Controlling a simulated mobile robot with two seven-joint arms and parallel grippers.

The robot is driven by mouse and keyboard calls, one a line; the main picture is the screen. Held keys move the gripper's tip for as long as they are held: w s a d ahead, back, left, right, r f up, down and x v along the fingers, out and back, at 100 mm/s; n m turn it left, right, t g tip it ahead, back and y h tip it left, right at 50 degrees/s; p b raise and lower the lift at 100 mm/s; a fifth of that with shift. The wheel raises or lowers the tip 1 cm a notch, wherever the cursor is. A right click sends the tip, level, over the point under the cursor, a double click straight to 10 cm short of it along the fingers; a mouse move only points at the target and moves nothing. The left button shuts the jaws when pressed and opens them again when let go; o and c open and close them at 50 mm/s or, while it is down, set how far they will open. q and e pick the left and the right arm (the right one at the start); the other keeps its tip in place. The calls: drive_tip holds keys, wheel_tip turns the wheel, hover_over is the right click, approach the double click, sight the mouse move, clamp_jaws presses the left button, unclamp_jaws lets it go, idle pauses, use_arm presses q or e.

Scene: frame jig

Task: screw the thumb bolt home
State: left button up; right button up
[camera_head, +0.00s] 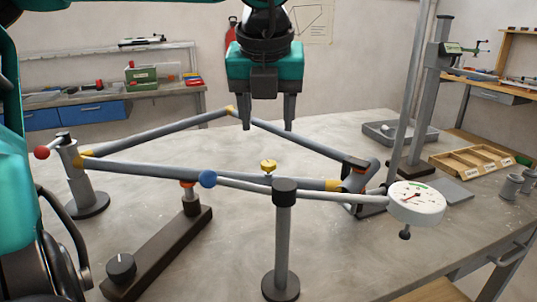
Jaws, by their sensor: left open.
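The thumb bolt, with a yellow knob-like head (268,167), stands upright on the near tube of the grey frame (140,168). Its shank is mostly hidden, so I cannot tell how deep it sits. My left gripper (268,127) points down above and behind the frame's near tube in the picture. Its two fingers are apart with nothing between them, and the bolt head shows just below them. My right gripper is not in view.
A post (283,240) with a dark cap stands before the near tube. A dial gauge (416,202) sits at the right. A dark bar with a knob (121,267) lies front left. A wooden tray (470,160) and grey tray (400,134) are back right.

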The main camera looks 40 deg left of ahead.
sight(268, 163)
use_arm(q)
drive_tip(key=x, duration=0.9)
drive_tip(key=shift+f+b, duration=0.2)
drive_tip(key=shift+b, duration=0.15)
drive_tip(key=shift+c, duration=0.3)
